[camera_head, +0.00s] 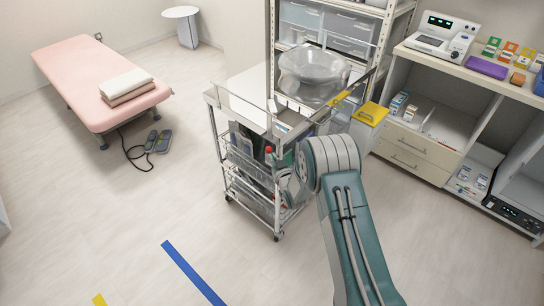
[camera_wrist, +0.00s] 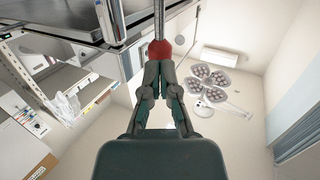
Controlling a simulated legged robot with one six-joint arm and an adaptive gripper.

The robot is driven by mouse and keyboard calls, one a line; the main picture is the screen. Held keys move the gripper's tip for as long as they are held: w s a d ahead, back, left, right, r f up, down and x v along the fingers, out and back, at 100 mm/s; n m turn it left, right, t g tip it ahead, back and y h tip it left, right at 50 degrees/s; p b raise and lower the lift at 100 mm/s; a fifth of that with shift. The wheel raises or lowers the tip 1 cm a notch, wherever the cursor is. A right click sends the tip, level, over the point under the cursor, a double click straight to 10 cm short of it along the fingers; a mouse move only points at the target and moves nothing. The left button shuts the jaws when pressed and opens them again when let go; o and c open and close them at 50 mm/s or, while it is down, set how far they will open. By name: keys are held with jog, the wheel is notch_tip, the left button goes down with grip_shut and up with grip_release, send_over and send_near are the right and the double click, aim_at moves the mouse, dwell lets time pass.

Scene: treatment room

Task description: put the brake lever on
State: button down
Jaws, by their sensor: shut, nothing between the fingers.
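The metal cart (camera_head: 240,112) stands in the middle of the head view. A red knob (camera_head: 268,149) shows at its near side. In the wrist view a red knob (camera_wrist: 160,50) sits at the end of a thin metal rod (camera_wrist: 160,17), apparently the brake lever. My gripper (camera_wrist: 159,68) is shut and empty, with its fingertips right at the knob. They look to be against it, but I cannot tell if they touch. In the head view my gripper is mostly hidden behind my arm. The lever's base and pivot are not clear.
The cart's lower baskets (camera_head: 250,175) hold items close to my arm. A counter with shelves (camera_head: 455,120) is at right. A pink bed (camera_head: 100,75) is at left. The floor left of the cart is mostly clear.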

jog(key=shift+w+a, duration=0.25)
jog(key=shift+w, duration=0.3)
